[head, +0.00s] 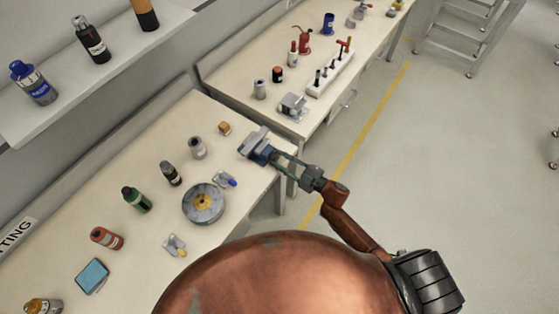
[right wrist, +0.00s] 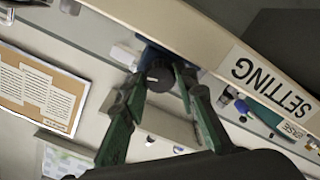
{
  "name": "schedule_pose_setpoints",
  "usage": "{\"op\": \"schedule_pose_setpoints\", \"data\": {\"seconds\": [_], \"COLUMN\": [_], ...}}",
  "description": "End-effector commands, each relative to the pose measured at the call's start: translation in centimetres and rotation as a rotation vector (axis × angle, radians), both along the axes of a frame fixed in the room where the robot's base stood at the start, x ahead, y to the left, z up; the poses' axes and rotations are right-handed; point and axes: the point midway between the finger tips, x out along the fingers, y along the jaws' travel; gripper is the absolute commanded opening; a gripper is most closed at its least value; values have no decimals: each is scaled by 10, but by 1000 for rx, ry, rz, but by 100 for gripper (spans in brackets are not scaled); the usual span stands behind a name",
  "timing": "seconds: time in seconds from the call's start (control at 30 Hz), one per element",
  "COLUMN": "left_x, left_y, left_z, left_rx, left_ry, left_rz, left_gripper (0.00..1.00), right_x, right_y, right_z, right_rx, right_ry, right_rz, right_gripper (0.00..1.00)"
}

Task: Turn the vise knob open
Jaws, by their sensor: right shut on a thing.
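The vise (head: 255,143) is grey and blue and sits at the near right corner of the workbench. My right gripper (head: 278,160) reaches it from the right, with its fingers at the vise's front side. In the right wrist view, the dark round vise knob (right wrist: 160,76) lies between the two green fingers of my right gripper (right wrist: 160,82), which is shut on it. The blue vise body (right wrist: 148,54) shows behind the knob, partly hidden. In the head view the knob is too small to make out. My left gripper is not in view.
A second bench (head: 238,80) with tools stands beyond. A shelf (head: 60,108) runs along the left.

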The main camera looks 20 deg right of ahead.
Motion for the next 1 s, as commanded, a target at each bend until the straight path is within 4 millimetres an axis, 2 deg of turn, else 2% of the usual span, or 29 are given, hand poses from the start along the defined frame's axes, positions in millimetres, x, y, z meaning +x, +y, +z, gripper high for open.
{"op": "schedule_pose_setpoints", "data": {"seconds": [0.43,1.0], "left_x": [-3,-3], "left_y": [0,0], "left_z": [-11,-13], "left_rx": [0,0], "left_ry": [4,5], "left_rz": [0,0], "left_gripper": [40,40], "right_x": [-1,-2], "right_y": [0,0], "right_z": [-3,-2], "right_rx": [-195,-227], "right_ry": [-147,-172], "right_rz": [1,1], "right_gripper": [3,3]}}
